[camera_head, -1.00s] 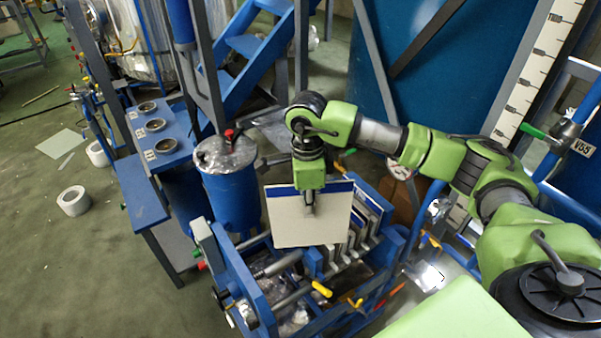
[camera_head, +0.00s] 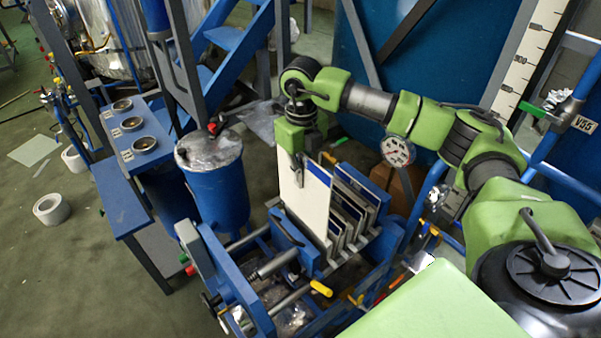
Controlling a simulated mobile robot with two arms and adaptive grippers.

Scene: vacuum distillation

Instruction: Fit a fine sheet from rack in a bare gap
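The gaps between the plates are partly hidden by the sheet. My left gripper is not in view.
A blue drum (camera_head: 218,185) with a silver-wrapped top stands left of the press. A blue bench (camera_head: 127,207) with several round dishes is further left. A pressure gauge (camera_head: 397,151) and blue pipework are at the right. Open floor lies at the left.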

